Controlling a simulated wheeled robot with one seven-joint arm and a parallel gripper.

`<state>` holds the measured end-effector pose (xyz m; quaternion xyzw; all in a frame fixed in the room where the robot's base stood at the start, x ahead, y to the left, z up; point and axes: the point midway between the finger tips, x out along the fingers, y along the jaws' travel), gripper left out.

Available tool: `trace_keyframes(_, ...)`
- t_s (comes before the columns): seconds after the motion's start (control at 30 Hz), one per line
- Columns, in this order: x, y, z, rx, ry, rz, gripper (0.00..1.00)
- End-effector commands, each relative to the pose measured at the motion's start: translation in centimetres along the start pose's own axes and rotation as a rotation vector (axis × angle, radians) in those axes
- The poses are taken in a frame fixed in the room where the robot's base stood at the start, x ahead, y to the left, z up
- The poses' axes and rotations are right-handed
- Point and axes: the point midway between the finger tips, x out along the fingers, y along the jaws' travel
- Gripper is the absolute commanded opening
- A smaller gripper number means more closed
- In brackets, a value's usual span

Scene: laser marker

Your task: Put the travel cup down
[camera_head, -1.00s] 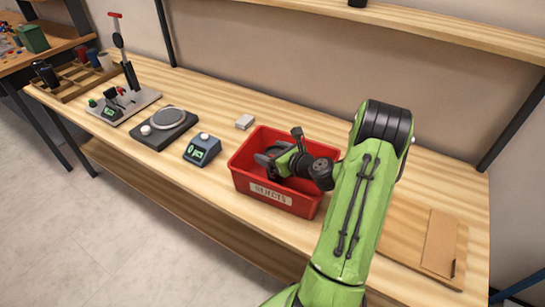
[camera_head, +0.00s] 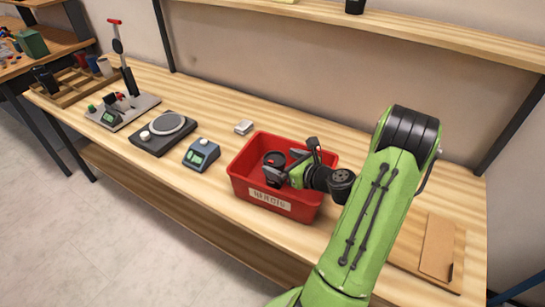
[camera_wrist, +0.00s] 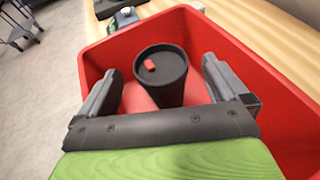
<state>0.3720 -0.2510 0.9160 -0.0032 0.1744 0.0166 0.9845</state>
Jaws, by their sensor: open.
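The travel cup (camera_wrist: 163,75) is black with a dark lid and a small red tab. It stands inside the red bin (camera_wrist: 262,77), and it shows in the head view (camera_head: 273,160) near the bin's left side. My gripper (camera_wrist: 160,85) is open, with one finger on each side of the cup and gaps between fingers and cup in the wrist view. In the head view my gripper (camera_head: 283,172) reaches into the bin (camera_head: 262,196) from the right. The cup's lower part is hidden by the bin wall and my gripper in the head view.
The bin carries a "REJECTS" label. Left of it on the wooden bench are a small blue-grey device (camera_head: 201,154), a round-plate device (camera_head: 163,132), a lever press (camera_head: 123,100) and a white block (camera_head: 244,127). A brown board (camera_head: 437,247) lies at the right.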

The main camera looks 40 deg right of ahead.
Motion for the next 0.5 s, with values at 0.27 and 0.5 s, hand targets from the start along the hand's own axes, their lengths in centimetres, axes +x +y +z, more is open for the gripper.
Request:
trace_keyframes(0.27, -5.7, 0.0, 0.1, 0.001, -0.001, -0.001, 1.0)
trace_keyframes(0.5, -4.3, 7.1, 2.4, -0.454, 0.105, 0.236, 1.0)
